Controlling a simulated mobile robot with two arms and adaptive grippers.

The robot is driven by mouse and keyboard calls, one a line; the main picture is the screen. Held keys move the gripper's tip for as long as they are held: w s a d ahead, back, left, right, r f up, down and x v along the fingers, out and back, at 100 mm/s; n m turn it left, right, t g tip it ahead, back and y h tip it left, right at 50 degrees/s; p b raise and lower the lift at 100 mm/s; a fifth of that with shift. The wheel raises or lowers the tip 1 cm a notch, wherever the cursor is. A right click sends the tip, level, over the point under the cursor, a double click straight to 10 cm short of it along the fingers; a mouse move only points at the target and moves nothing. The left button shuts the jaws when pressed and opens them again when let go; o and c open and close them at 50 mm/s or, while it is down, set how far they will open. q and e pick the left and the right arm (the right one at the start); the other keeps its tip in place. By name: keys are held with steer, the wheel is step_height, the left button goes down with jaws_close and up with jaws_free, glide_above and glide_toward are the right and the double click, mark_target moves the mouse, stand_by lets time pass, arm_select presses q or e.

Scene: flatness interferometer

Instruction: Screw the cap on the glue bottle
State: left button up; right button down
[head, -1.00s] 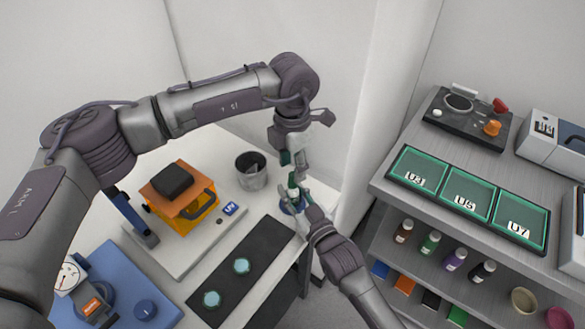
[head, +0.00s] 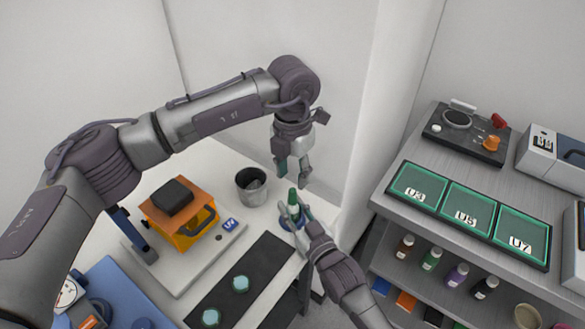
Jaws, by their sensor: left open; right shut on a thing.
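The glue bottle (head: 293,211) stands upright at the right end of the white bench, mostly hidden by my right gripper. Its green cap (head: 293,196) sits at the top of the bottle; whether it is tight I cannot tell. My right gripper (head: 294,214) is shut on the bottle, with its fingers on both sides below the cap. My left gripper (head: 294,178) points down just above the cap, open and empty, its fingertips apart from the cap.
A grey cup (head: 251,187) stands close left. A black mat (head: 262,264) with teal discs lies in front. The orange UV box (head: 184,232) is further left; a shelf unit (head: 393,205) stands right.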

mark_target(292, 190)
arm_select(q)
step_height(292, 190, down, 7)
steer(key=shift+f, duration=0.15)
stand_by(0.4)
jaws_close()
steer(key=shift+o, duration=0.7)
jaws_free()
step_height(292, 190, up, 12)
